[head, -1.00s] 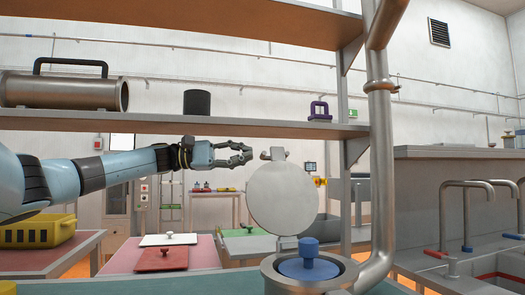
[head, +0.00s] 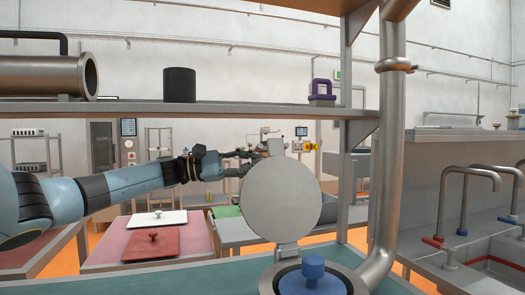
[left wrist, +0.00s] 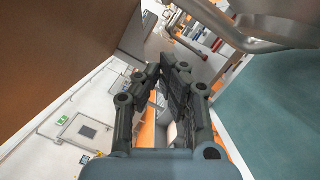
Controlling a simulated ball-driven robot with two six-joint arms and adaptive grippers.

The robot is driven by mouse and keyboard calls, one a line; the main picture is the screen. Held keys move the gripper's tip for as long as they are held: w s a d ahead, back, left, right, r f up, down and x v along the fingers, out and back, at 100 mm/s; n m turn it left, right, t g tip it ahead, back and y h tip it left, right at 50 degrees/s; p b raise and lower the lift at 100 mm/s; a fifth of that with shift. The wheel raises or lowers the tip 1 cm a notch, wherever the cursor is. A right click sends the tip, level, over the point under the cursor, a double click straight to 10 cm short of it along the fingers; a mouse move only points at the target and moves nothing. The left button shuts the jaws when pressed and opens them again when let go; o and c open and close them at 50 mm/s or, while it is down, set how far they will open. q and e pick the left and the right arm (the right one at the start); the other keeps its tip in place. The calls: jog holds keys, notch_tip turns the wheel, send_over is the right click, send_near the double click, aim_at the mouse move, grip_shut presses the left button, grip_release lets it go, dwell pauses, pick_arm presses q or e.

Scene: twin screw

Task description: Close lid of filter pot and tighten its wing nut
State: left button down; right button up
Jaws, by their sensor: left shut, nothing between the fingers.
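The filter pot (head: 268,284) stands at the bottom of the head view, its lower part cut off by the frame. A blue knobbed piece (head: 312,281) sits in its mouth. The round grey lid (head: 280,200) stands open, upright on its hinge at the far side of the pot, with a small tab (head: 275,147) at its top. My left gripper (head: 256,158) is shut and empty beside the lid's upper left edge; I cannot tell whether it touches. Its fingers also show in the left wrist view (left wrist: 176,66). I cannot make out the wing nut. My right gripper is not in view.
A steel pipe (head: 388,150) rises just right of the pot. A shelf (head: 240,112) runs above my left arm, bearing a black cylinder (head: 179,85) and a purple clamp-like item (head: 321,92). The teal bench top (head: 190,275) left of the pot is clear.

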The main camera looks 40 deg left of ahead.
pick_arm(q)
jog(key=d+p, duration=0.1)
jog(key=d+r+p, duration=0.2)
jog(key=d, duration=0.1)
jog(key=shift+s+d+r, duration=0.1)
jog(key=shift+s, duration=0.15)
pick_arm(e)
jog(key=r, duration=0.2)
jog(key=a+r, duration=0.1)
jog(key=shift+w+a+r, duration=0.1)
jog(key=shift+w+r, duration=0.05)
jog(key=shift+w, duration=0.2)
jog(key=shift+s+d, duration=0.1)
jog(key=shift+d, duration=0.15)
pick_arm(q)
jog(key=shift+d+r+b, duration=0.1)
jog(key=shift+b, duration=0.2)
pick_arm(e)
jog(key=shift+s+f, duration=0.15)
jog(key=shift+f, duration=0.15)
